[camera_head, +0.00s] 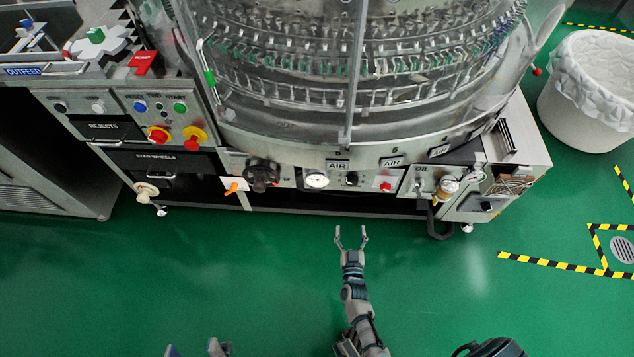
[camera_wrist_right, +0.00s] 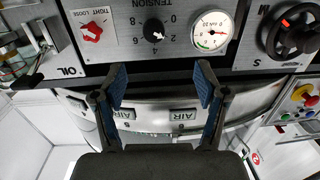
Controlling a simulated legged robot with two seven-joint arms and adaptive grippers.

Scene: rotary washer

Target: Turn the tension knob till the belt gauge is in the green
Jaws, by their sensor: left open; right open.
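The tension knob (camera_wrist_right: 153,30) is black and round with a white pointer mark, under the upside-down word TENSION in the right wrist view. It also shows as a small dark knob on the front panel in the head view (camera_head: 351,178). The belt gauge (camera_wrist_right: 212,32) is a white round dial beside it, with a green band; its needle is too small to read surely. It also shows in the head view (camera_head: 316,180). My right gripper (camera_head: 351,236) is open and empty, apart from the panel and below the knob. My left gripper (camera_head: 194,347) is open at the bottom edge.
A red TIGHT/LOOSE knob (camera_wrist_right: 92,32) and a black handwheel (camera_wrist_right: 294,35) flank the knob and gauge. An orange lever (camera_head: 233,188) sticks out at the panel's left. A white bin (camera_head: 585,110) stands far right. The green floor (camera_head: 250,270) before the machine is clear.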

